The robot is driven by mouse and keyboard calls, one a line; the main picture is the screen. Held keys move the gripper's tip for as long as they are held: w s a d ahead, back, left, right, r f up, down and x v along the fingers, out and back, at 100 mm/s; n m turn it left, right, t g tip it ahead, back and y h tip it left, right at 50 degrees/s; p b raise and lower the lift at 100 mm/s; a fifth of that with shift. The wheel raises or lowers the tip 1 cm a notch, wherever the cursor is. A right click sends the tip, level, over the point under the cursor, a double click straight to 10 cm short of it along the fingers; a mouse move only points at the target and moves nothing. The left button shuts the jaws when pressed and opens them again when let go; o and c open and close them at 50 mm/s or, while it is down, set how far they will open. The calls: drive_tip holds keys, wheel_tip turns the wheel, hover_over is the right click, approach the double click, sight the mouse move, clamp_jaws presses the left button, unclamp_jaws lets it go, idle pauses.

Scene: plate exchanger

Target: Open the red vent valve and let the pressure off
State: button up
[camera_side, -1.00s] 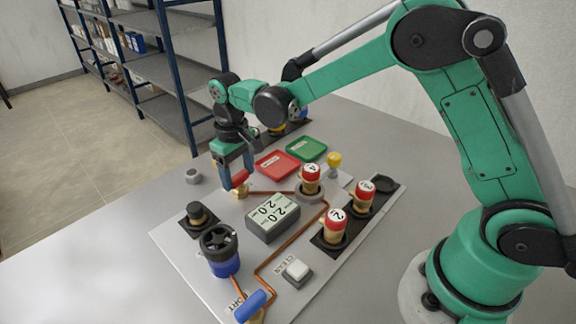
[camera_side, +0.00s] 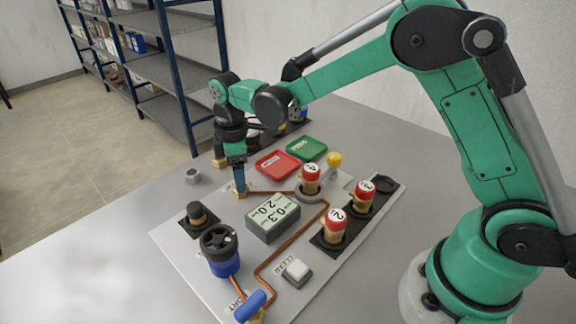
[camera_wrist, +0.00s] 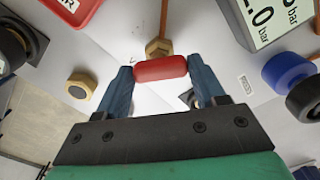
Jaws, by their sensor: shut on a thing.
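The red vent valve handle (camera_wrist: 160,68) lies between the two blue fingers of my gripper (camera_wrist: 158,84) in the wrist view, above its brass body (camera_wrist: 158,47). My gripper is shut on the handle. In the side view my gripper (camera_side: 239,178) is low over the brass valve body (camera_side: 240,191) at the end of a copper pipe, and its finger hides the red handle. The grey gauge box (camera_side: 272,219) shows two readings, which look like 0.3 and 2.0 bar.
Red tray (camera_side: 277,164) and green tray (camera_side: 306,149) lie behind the valve. Numbered red-capped cartridges (camera_side: 335,225), a black handwheel on a blue body (camera_side: 221,250), a blue lever (camera_side: 254,305) and a white button (camera_side: 296,270) stand on the panel. Left table area is mostly clear.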

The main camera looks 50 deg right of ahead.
drive_tip(key=n, duration=0.6)
idle(0.6)
drive_tip(key=o, duration=1.3)
drive_tip(key=shift+r, duration=2.85)
